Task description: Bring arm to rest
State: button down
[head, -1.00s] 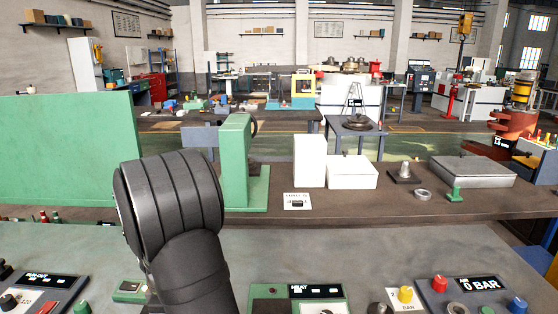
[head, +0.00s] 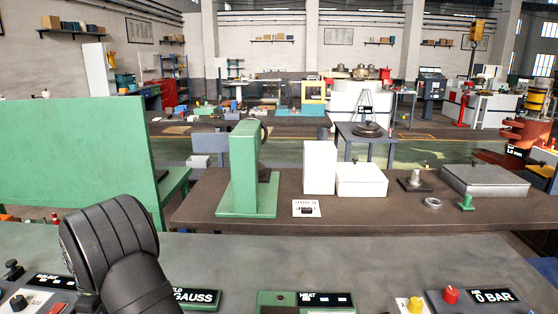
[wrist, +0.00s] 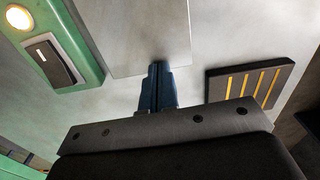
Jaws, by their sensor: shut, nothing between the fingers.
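My gripper (wrist: 157,88) shows in the wrist view with its two blue fingers together and nothing between them. It is over a pale grey surface, near the edge of a light grey plate (wrist: 150,35). In the head view my black arm link stands at the lower left, above the grey bench, and the gripper itself does not show there.
In the wrist view a green panel (wrist: 88,50) with a lit button and dark switch lies left, and a dark yellow-striped block (wrist: 250,82) right. In the head view a green board (head: 75,150) stands left. Control panels (head: 300,302) line the near bench edge.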

jog(key=a, duration=0.2)
jog(key=a+r, duration=0.1)
jog(key=a, duration=0.1)
jog(key=shift+a+r, duration=0.15)
jog(key=shift+a, duration=0.1)
notch_tip(320, 180, up, 9)
jog(key=d+m, duration=0.1)
jog(key=shift+w+r+m, duration=0.2)
jog(key=shift+w+m, duration=0.15)
jog(key=shift+m, duration=0.05)
jog(key=c, duration=2.1)
grip_release()
jog(key=shift+d, duration=0.1)
